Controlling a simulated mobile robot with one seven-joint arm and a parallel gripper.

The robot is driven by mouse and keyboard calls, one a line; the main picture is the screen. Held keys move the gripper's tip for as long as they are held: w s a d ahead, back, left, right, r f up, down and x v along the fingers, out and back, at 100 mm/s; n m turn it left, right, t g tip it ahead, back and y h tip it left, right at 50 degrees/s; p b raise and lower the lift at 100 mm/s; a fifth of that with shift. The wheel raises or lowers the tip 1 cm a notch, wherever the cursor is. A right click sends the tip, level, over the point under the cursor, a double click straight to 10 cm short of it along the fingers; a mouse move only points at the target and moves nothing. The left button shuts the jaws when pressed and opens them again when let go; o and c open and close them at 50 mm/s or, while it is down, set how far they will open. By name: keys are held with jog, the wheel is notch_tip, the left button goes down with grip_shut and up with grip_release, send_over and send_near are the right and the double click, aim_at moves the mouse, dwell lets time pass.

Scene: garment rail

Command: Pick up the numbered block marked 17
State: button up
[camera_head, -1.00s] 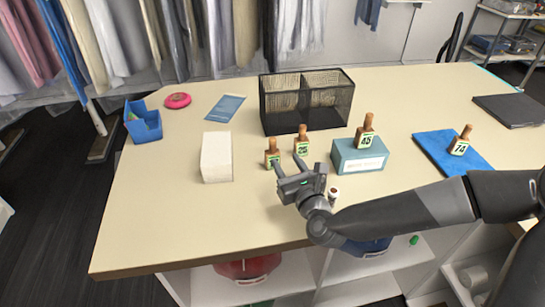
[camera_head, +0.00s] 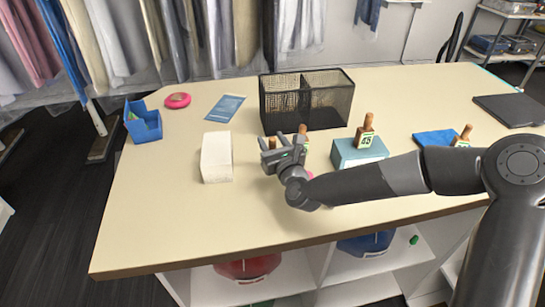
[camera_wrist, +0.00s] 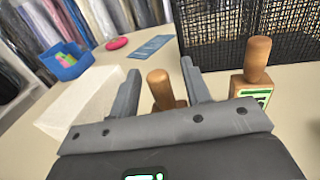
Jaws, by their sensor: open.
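A block with a wooden knob stands between my gripper's fingers; its knob shows in the wrist view (camera_wrist: 166,93) and just barely in the head view (camera_head: 272,143). Its number is hidden, so I cannot tell whether it is 17. My gripper (camera_head: 281,143) is open, with one finger on each side of the knob in the wrist view (camera_wrist: 160,68). A second knobbed block (camera_wrist: 256,75) with a green-edged label stands to the right of the fingers; its knob shows behind the gripper (camera_head: 303,129). No readable 17 is in view.
A white block (camera_head: 216,157) stands left of my gripper. A black mesh basket (camera_head: 281,121) is behind it. The block marked 45 (camera_head: 365,133) stands on a teal box (camera_head: 345,156). Another block (camera_head: 463,136) is by a blue mat (camera_head: 432,138), partly behind my arm. The front left table is clear.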

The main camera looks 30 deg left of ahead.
jog(key=shift+c, duration=0.4)
grip_shut()
jog(key=shift+r, duration=0.1)
